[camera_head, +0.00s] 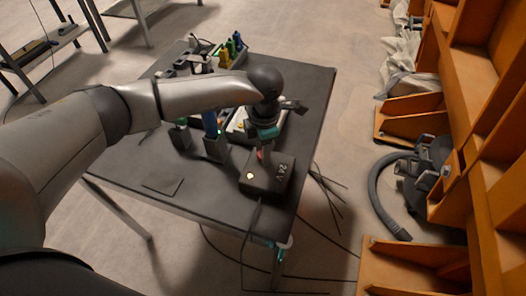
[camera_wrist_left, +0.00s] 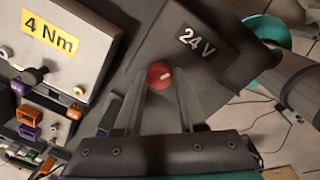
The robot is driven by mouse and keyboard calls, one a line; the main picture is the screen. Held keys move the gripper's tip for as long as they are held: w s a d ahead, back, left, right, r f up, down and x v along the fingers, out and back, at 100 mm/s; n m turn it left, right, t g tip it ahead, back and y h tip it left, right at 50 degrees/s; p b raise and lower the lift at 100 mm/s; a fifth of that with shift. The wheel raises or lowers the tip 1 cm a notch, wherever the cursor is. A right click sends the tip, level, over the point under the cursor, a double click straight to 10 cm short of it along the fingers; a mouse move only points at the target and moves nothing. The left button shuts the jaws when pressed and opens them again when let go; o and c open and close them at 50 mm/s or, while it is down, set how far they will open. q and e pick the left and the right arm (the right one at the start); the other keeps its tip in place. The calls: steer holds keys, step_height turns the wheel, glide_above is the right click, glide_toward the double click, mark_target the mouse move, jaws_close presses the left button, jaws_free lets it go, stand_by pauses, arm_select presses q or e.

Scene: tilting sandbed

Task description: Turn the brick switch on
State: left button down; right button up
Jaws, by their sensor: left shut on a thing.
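The brick switch is a black box marked "24 V" (camera_head: 268,178) at the near right of the dark table, with a pale lit spot (camera_head: 250,176) on its top. The box also fills the upper middle of the left wrist view (camera_wrist_left: 208,62). Its round red knob (camera_wrist_left: 160,74) has a small white mark. My left gripper (camera_head: 264,150) comes down on the box from above. In the left wrist view its two fingers stand on either side of the knob, shut on it. In the head view the gripper mostly hides the knob. My right gripper is not in view.
A light panel marked "4 Nm" (camera_wrist_left: 50,42) with coloured connectors lies beside the box. Blue and green-handled tools and a rack (camera_head: 230,48) stand farther back on the table (camera_head: 315,95). Black cables hang off the near edge. Orange shelving (camera_head: 490,130) stands at the right.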

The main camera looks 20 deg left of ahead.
arm_select(q)
steer(key=shift+m, duration=0.6)
steer(key=c, duration=0.5)
jaws_free()
steer(key=shift+r, duration=0.1)
step_height(320, 180, up, 15)
steer(key=p, duration=0.1)
steer(key=shift+s+d+p, duration=0.2)
steer(key=shift+s+p, duration=0.1)
steer(key=shift+p, duration=0.1)
